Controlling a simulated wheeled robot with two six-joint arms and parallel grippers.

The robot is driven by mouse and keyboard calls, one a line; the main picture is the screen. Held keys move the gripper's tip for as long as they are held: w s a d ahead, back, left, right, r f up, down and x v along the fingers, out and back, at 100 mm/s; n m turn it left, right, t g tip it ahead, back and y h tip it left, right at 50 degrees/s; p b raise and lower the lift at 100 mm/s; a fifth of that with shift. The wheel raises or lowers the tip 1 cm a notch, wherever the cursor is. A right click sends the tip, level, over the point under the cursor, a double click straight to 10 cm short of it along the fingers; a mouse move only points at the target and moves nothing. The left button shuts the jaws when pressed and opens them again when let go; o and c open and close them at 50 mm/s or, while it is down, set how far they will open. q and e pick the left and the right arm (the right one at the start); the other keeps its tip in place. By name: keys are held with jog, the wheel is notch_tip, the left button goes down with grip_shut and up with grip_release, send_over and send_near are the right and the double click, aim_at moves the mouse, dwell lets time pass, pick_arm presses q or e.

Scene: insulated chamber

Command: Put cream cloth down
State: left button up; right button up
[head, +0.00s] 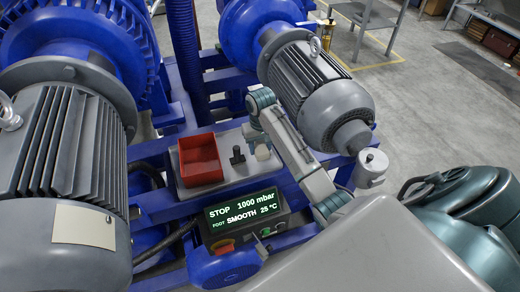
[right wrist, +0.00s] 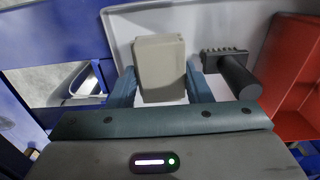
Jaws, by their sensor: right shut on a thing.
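The cream cloth (right wrist: 160,68) looks like a folded, block-shaped pad between the two fingers of my right gripper (right wrist: 161,88). In the head view the cloth (head: 262,153) shows small and pale under my right gripper (head: 257,140), at the right part of a light grey tray (head: 221,150). The gripper is shut on it. Whether the cloth touches the tray surface is hard to tell. My left gripper is not in view.
A control box with a lit display (head: 243,205) is in front. Large motors (head: 318,95) flank the tray.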

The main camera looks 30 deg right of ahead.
aim_at(260, 150)
jog(key=shift+w+d+r, duration=0.1)
jog(key=shift+w+d, duration=0.15)
jog(key=shift+w, duration=0.15)
notch_tip(260, 150, down, 3)
jog(key=shift+w+f+p, duration=0.1)
jog(key=shift+w+p, duration=0.05)
jog(key=shift+p, duration=1)
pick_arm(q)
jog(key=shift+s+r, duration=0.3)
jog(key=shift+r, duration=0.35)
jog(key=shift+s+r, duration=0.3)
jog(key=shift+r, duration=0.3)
pick_arm(e)
jog(key=shift+f, duration=0.3)
jog(key=shift+f, duration=0.15)
jog(key=o, duration=1.1)
jog(key=shift+c, duration=0.2)
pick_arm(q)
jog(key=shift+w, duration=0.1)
